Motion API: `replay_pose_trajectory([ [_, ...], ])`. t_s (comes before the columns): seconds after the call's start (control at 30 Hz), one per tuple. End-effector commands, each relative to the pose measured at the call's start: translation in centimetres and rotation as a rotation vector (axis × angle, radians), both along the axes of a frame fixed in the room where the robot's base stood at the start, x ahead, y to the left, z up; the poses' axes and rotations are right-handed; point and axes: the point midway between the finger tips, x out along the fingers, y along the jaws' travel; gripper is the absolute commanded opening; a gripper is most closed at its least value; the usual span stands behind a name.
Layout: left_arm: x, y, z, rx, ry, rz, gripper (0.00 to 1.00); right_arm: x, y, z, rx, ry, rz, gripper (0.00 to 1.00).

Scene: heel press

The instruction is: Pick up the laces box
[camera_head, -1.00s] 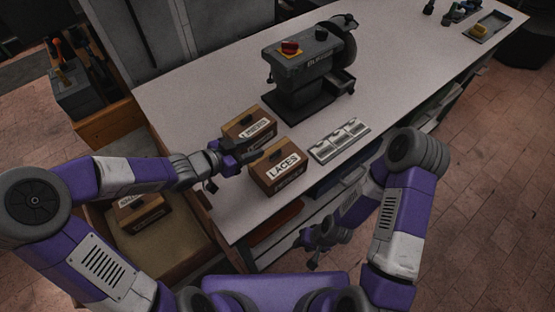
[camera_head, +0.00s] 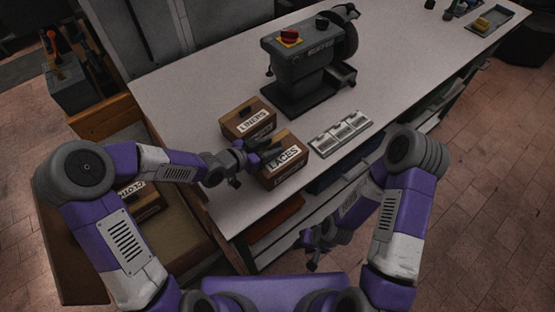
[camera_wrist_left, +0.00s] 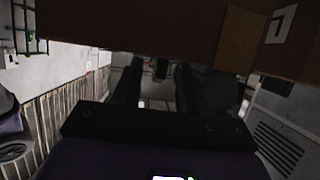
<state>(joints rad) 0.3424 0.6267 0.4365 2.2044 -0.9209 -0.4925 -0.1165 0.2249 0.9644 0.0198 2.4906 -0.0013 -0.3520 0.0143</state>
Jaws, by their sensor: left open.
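The laces box (camera_head: 285,166), a brown box with a white LACES label, stands near the table's front left edge. My left gripper (camera_head: 264,152) is open at its upper left side, with the fingers reaching over the box's edge in the head view. In the left wrist view the open fingers (camera_wrist_left: 157,88) show below a brown box surface (camera_wrist_left: 180,28) that fills the top; nothing is visibly clamped between them. Whether they touch the box, I cannot tell. My right gripper (camera_head: 314,250) hangs low in front of the table, away from the boxes; its jaw state is unclear.
A similar liners box (camera_head: 248,119) stands just behind the laces box. A dark press (camera_head: 300,70) is farther back. A cloth box (camera_head: 140,203) sits in the wooden bin at left. The table's middle right is clear.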

Motion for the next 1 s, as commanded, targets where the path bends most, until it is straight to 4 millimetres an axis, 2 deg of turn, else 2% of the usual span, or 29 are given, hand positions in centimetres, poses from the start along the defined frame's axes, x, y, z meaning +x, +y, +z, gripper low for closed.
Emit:
replay_pose_trajectory([
  [0.23, 0.08, -0.10, -0.05, 0.001, 0.001, 0.000, 0.43, -0.01, 0.01, 0.01, 0.000, 0.000, 0.000, 0.38],
  [0.5, 0.07, -0.09, -0.04, 0.000, 0.000, 0.000, 0.01, -0.01, 0.01, 0.01, 0.000, 0.000, 0.000, 0.38],
  [1.0, 0.07, -0.08, -0.03, 0.000, 0.000, 0.000, 0.00, -0.01, 0.01, 0.01, 0.000, 0.000, 0.000, 0.38],
])
